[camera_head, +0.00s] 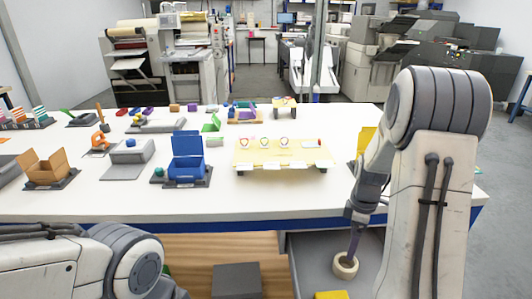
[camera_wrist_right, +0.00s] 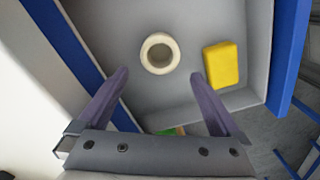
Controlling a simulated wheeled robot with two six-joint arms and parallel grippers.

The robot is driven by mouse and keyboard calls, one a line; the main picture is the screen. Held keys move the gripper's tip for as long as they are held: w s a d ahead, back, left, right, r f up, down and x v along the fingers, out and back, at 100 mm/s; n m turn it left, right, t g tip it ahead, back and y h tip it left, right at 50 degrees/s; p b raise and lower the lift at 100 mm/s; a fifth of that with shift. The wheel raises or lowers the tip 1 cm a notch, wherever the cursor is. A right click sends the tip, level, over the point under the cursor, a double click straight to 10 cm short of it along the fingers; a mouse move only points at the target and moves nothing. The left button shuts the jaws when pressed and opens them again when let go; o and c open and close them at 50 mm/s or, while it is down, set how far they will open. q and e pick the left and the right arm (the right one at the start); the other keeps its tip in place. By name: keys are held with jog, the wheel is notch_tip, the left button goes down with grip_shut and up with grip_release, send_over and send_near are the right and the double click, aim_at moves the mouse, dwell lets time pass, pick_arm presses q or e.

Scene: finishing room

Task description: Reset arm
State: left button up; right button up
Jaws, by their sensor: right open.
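My right gripper (camera_head: 353,243) points down over an open grey drawer (camera_head: 309,262) below the table's front edge. In the wrist view its two purple fingers (camera_wrist_right: 158,82) stand wide apart with nothing between them. A cream ring (camera_head: 345,267), like a tape roll, lies in the drawer; it also shows in the wrist view (camera_wrist_right: 148,55), beyond the fingertips and apart from them. A yellow block (camera_wrist_right: 221,64) lies to its right in the drawer. My left arm enters at the lower left of the head view; its gripper is out of sight.
The white table (camera_head: 240,205) holds a blue open box (camera_head: 187,163), a cardboard box (camera_head: 46,170) and a yellow board (camera_head: 283,154) with rings. A dark grey block (camera_head: 237,280) is in a wooden drawer (camera_head: 200,246) beside the grey one. The table's front strip is clear.

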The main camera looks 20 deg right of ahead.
aim_at(346, 263)
notch_tip(346, 263, down, 10)
jog(key=shift+f+b, duration=0.15)
jog(key=shift+b, duration=0.25)
jog(key=shift+r, duration=1.7)
